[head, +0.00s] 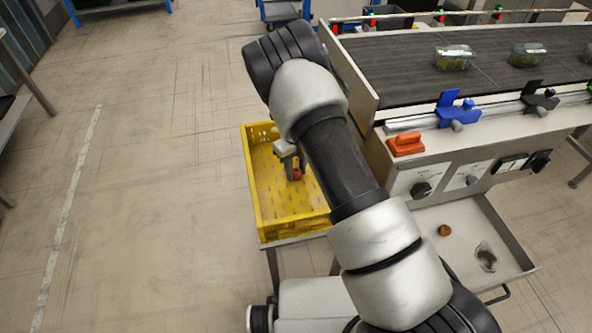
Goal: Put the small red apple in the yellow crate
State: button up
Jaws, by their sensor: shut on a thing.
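The yellow crate (258,214) stands on a low stand in the middle of the head view. My arm crosses in front of it and hides its right side. My gripper (295,174) points down over the inside of the crate. It is shut on the small red apple (298,174). The apple shows in the crate's outline, but I cannot tell how far it is above the crate floor. The visible crate floor looks empty.
A conveyor (400,75) with clear packs (454,57) runs at the upper right. Below it, a metal tray (463,223) holds a brown round item (444,230) and a crumpled clear item (485,257). The floor at left is free.

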jog(key=shift+f, duration=0.2)
jog(key=o, duration=1)
jog(key=shift+r, duration=0.1)
